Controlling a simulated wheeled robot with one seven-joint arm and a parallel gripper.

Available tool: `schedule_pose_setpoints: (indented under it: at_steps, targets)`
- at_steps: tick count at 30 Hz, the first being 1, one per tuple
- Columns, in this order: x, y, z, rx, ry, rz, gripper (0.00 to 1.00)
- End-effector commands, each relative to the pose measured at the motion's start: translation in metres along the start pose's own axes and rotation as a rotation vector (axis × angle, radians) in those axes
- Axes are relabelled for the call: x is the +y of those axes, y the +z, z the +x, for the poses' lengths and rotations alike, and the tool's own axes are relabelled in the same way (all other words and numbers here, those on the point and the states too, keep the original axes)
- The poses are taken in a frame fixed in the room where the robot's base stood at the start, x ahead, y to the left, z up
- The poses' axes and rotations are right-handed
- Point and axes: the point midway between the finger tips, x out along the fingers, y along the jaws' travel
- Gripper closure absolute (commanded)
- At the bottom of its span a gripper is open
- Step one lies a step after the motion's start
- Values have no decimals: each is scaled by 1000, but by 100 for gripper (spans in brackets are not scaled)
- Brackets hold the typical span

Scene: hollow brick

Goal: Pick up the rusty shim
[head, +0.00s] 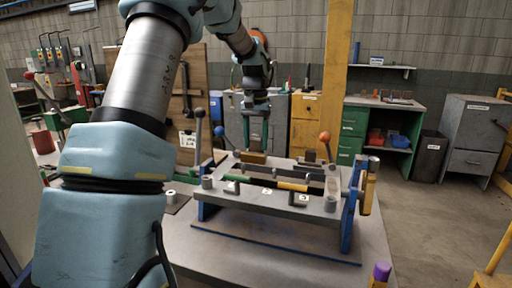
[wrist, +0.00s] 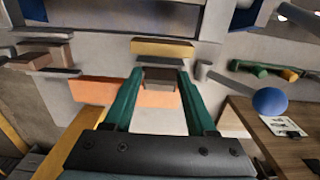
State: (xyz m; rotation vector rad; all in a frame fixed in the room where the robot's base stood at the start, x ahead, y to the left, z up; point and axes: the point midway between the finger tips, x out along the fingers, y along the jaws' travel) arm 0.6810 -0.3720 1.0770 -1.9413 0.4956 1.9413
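My gripper (wrist: 160,73) has its two green fingers spread apart, pointing down at the fixture. In the head view my gripper (head: 256,148) is low over the back of the fixture, just above a brass-coloured block (head: 253,158). In the wrist view a small brown-grey block (wrist: 162,78), which looks like the rusty shim, lies between the fingertips. I cannot see clear contact with either finger. An orange-brown strip (wrist: 98,91) lies partly behind the fingers. The brass block (wrist: 162,48) is just beyond the fingertips. I cannot pick out the shim in the head view.
The grey fixture plate (head: 255,197) stands on blue legs on a table. An orange-knobbed lever (head: 325,137) and several clamps and posts rise from it. A blue ball knob (wrist: 270,101) is right of the gripper. A purple-capped item (head: 381,272) stands at the table's front right.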

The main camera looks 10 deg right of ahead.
Motion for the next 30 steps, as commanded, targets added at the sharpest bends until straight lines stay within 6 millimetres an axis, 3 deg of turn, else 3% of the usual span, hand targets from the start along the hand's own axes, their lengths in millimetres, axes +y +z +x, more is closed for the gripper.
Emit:
schedule_pose_setpoints:
  at_steps: [2, 14, 25, 30]
  targets:
    - [0, 0, 0, 0, 0, 0, 54]
    - [0, 0, 0, 0, 0, 0, 99]
    - [0, 0, -3, 2, 0, 0, 100]
    - [0, -1, -24, 5, -1, 0, 100]
